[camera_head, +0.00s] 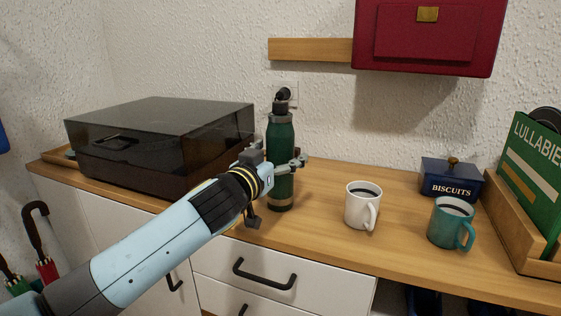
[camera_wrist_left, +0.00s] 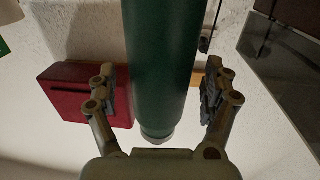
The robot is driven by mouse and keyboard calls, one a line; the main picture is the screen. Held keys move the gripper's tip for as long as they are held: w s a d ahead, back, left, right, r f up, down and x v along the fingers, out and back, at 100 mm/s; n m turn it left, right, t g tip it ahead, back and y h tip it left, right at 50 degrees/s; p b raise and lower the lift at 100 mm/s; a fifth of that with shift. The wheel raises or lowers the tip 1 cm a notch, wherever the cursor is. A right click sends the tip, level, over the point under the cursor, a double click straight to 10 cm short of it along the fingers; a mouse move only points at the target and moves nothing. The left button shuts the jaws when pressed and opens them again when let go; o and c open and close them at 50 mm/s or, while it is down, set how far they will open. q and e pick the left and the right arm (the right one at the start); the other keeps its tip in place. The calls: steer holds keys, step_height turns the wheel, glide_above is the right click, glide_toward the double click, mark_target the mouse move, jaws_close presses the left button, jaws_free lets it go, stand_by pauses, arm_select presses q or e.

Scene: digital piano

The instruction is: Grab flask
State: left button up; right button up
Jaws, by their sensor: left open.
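The flask (camera_head: 281,140) is a tall dark green bottle with a grey collar and a dark cap with a loop. It stands upright on the wooden top, near its front edge. My left gripper (camera_head: 276,163) is at the flask's middle, coming in from the front left. In the left wrist view the flask (camera_wrist_left: 162,60) runs between the two fingers of the open gripper (camera_wrist_left: 159,85), with a visible gap on each side. The gripper hides part of the flask in the head view. My right gripper is not in view.
A turntable with a dark lid (camera_head: 165,130) stands left of the flask. A white mug (camera_head: 358,206), a teal mug (camera_head: 445,228) and a blue biscuit tin (camera_head: 452,178) stand to the right. A red box (camera_head: 430,50) hangs on the wall. Clear wood lies between flask and white mug.

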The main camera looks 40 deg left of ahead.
arm_select(q)
steer(key=shift+w, duration=0.35)
steer(key=c, duration=1.5)
steer(key=shift+c, duration=0.9)
jaws_close()
